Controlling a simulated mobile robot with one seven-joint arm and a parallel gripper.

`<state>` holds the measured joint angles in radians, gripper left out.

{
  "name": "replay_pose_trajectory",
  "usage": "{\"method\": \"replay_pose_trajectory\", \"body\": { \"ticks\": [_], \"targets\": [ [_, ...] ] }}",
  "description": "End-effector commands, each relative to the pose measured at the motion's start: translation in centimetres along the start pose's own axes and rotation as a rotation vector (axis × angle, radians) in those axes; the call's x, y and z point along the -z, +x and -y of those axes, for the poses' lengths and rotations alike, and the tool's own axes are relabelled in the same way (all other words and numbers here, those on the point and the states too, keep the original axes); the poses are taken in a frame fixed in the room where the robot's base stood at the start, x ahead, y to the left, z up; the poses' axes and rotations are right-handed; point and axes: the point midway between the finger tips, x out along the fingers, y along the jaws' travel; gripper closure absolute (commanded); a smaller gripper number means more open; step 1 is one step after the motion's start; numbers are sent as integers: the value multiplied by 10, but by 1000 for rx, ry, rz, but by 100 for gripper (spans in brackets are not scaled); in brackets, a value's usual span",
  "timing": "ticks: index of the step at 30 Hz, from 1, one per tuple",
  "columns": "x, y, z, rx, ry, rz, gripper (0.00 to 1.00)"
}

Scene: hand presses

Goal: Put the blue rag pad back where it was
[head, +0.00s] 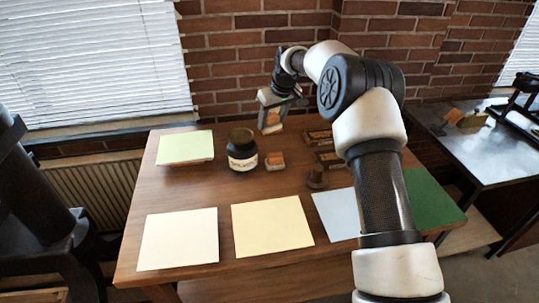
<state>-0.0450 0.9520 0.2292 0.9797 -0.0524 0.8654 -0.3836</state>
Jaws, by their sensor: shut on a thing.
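My gripper (270,124) is raised over the back middle of the wooden table, in front of the brick wall. It is shut on a small block with an orange face (272,117), partly hidden by the fingers. I cannot make out a blue rag pad; no blue shows on the held block. A similar small block with an orange-brown top and pale sides (275,161) stands on the table below, right of the dark ink jar (242,150).
On the wooden table (225,193) lie a green pad (185,147), white (178,238), cream (272,226) and light blue (335,213) sheets, and a dark green mat (430,200). Dark trays (328,158) and a small brown object (317,178) are beside my arm. A side table (480,150) stands right.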

Motion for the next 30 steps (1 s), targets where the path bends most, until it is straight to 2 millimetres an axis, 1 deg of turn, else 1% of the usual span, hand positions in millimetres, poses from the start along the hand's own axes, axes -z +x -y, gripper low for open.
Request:
{"method": "replay_pose_trajectory", "body": {
  "ticks": [1,3,7,11,15,20,24,27,30],
  "targets": [
    [6,6,-1,6,-11,-5,71],
    [12,8,-2,14,-23,-7,71],
    [14,12,-3,20,-33,-8,71],
    [7,29,-3,21,-34,-5,71],
    [-2,50,-2,20,-33,-7,71],
    [-7,63,-3,19,-33,-9,71],
    [-16,85,-2,21,-32,-6,71],
    [-21,98,-2,20,-32,-8,71],
    [-22,100,-3,19,-33,-10,71]
  ]
}}
